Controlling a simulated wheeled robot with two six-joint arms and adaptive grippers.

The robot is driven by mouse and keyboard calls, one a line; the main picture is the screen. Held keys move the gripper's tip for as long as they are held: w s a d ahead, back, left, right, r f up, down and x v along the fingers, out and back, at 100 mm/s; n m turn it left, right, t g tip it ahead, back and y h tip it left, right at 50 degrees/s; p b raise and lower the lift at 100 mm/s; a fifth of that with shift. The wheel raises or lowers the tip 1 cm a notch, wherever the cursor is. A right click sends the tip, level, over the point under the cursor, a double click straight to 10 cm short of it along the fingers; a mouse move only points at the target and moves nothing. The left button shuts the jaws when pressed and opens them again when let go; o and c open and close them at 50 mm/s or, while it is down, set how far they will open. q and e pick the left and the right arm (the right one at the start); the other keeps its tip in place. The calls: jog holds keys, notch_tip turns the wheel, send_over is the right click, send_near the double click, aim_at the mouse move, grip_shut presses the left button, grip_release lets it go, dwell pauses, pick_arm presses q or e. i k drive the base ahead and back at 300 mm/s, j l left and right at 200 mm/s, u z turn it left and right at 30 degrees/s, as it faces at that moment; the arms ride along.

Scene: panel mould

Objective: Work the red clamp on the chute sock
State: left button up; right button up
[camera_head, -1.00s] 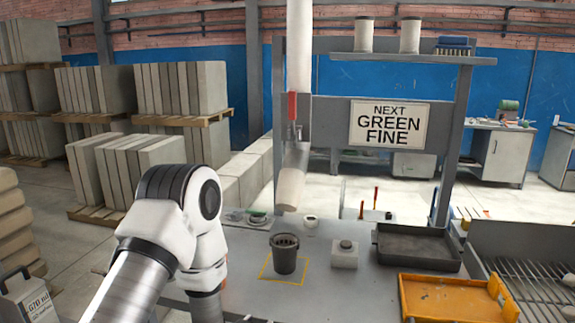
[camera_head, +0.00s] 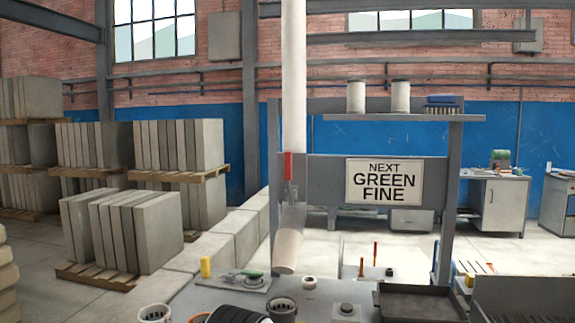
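The red clamp (camera_head: 288,165) is a small upright red piece on the white chute pipe (camera_head: 293,80), with a grey metal fitting just below it. The chute sock (camera_head: 289,240) is a pale tube that hangs under the clamp, its lower end bent a little to the left. Its open end is above the table.
A sign (camera_head: 383,182) reading "NEXT GREEN FINE" is right of the chute. A dark tray (camera_head: 420,303) is to the right. A yellow cylinder (camera_head: 205,267) stands at the left. Concrete panels (camera_head: 120,230) are stacked behind.

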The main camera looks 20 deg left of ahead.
aim_at(288, 155)
jog(key=j+z, duration=0.1)
jog(key=j, duration=1.25)
